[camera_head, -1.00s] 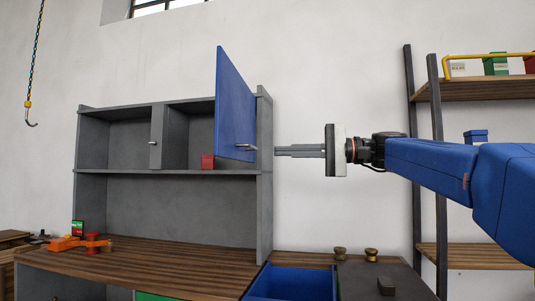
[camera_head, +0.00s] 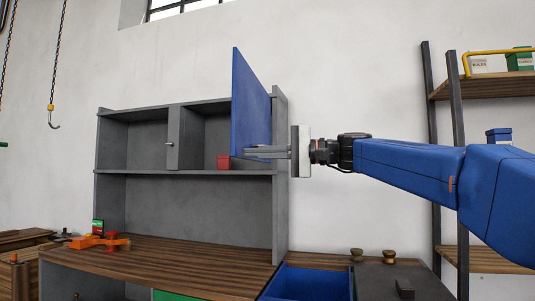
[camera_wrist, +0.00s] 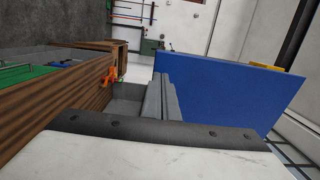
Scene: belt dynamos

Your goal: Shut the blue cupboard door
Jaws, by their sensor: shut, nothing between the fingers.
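The blue cupboard door (camera_head: 250,95) stands open on the right upper compartment of the grey wall cupboard (camera_head: 283,200), swung out from its right side post. My gripper (camera_head: 248,152) is shut and empty, pointing left. Its fingers overlap the lower part of the door in the head view, hiding most of the handle area; I cannot tell there whether they touch. In the wrist view the door (camera_wrist: 225,95) fills the right side, and my gripper's fingers (camera_wrist: 158,85) lie alongside its left part.
A red box (camera_head: 223,162) sits on the shelf by the door. A worktop (camera_head: 190,262) with an orange tool (camera_head: 95,241) lies below. A blue drawer (camera_head: 305,283) stands open at the bottom. A shelf rack (camera_head: 455,150) is at right. A hook (camera_head: 51,120) hangs at left.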

